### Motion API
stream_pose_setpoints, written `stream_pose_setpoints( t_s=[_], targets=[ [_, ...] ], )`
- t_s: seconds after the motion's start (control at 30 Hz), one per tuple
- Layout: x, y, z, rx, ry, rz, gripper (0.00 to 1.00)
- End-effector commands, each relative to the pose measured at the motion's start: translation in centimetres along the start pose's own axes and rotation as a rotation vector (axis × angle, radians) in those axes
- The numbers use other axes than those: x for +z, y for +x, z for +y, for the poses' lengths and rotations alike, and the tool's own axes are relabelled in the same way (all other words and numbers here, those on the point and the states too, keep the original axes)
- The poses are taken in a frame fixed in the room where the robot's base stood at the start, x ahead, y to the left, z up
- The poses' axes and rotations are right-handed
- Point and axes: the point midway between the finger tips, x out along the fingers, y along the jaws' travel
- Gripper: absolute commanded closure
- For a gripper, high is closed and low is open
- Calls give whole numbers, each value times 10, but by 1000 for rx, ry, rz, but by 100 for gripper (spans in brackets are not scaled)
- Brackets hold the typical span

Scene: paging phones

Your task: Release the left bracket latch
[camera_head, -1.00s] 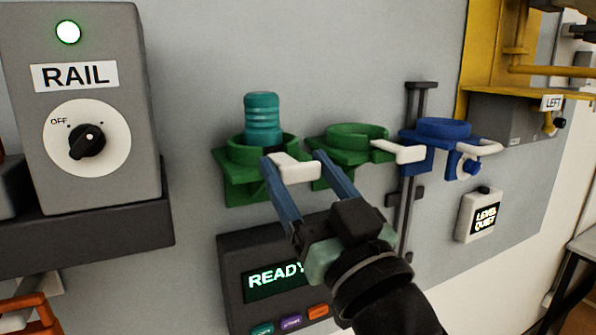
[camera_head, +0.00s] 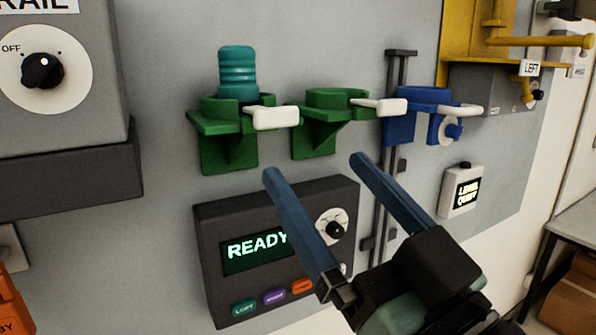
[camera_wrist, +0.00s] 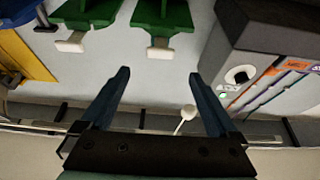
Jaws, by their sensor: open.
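The left green bracket (camera_head: 228,130) is fixed to the grey wall panel and holds a teal ribbed cylinder (camera_head: 238,72) upright. Its white latch (camera_head: 272,117) sticks out to the right at the ring's front. In the wrist view this latch (camera_wrist: 159,48) shows at the top, beyond the fingertips. My gripper (camera_head: 313,165) is open and empty, below and right of the latch and apart from it. Its two blue fingers also show in the wrist view (camera_wrist: 158,75), spread with nothing between them at the tips.
A second green bracket (camera_head: 328,115) and a blue bracket (camera_head: 400,125) stand to the right, each with a white latch. A dark box reading READY (camera_head: 215,235) sits below, close to my left finger.

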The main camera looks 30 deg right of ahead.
Motion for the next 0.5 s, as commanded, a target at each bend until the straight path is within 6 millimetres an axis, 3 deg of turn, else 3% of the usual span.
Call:
stream_pose_setpoints(
  t_s=[0.2,0.5],
  targets=[
    [3,-16,0,-3,-4,3,5],
    [0,-22,0,-1,0,1,5]
  ],
)
